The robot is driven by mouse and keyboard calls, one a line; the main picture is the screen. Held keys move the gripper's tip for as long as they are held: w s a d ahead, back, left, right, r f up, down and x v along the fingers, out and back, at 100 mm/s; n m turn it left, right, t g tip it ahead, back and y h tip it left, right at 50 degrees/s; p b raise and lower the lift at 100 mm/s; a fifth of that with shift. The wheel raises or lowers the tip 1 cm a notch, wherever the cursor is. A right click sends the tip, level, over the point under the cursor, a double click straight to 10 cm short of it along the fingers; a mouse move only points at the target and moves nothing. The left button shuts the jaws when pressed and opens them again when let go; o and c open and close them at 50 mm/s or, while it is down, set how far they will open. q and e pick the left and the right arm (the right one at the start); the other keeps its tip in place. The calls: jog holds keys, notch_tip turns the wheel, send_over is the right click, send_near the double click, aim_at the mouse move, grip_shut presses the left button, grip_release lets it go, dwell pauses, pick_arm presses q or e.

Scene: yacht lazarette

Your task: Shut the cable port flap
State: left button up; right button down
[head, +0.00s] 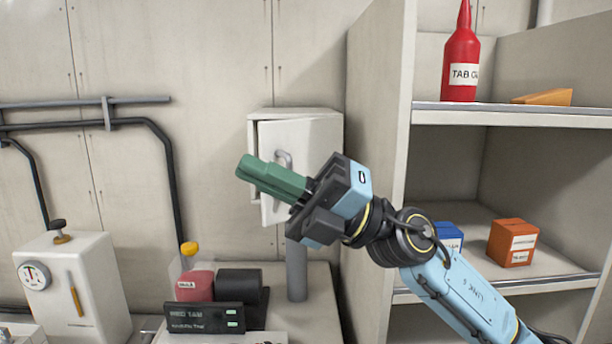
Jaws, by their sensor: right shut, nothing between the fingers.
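The cable port flap (318,137) is a white door with a grey bar handle (285,160) on a small pale box (292,112) in the middle of the head view. The flap stands partly open: its left edge is out from the box and a dark gap shows there. My right gripper (246,171) has green fingers, shut with nothing between them. It is in front of the flap and hides part of its middle and lower right. The fingertips reach past the flap's left edge in the picture; I cannot tell whether they touch it. My left gripper is not in view.
A shelf unit (378,130) on the right holds a red bottle (461,55), an orange wedge (543,97) and small boxes. Below the flap are a grey post (297,272) and a black device (203,317). A white gauge box (88,285) and pipes are left.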

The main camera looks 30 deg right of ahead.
jog(key=s+d+r+n+t+h, duration=0.1)
jog(key=d+h, duration=0.7)
jog(key=h, duration=0.1)
jog(key=s+d+r+n+h, duration=0.1)
jog(key=d+n+h, duration=0.1)
jog(key=d+h, duration=0.6)
jog(key=w+a+f+p, duration=0.2)
jog(key=w, duration=0.3)
jog(key=w+a+f+h+p, duration=0.1)
jog(key=w+a+f+p, duration=0.1)
jog(key=w, duration=0.4)
jog(key=shift+w+a+f, duration=0.15)
jog(key=shift+w+f, duration=0.15)
jog(key=shift+f, duration=0.35)
jog(key=shift+w+a, duration=0.1)
jog(key=shift+w, duration=0.05)
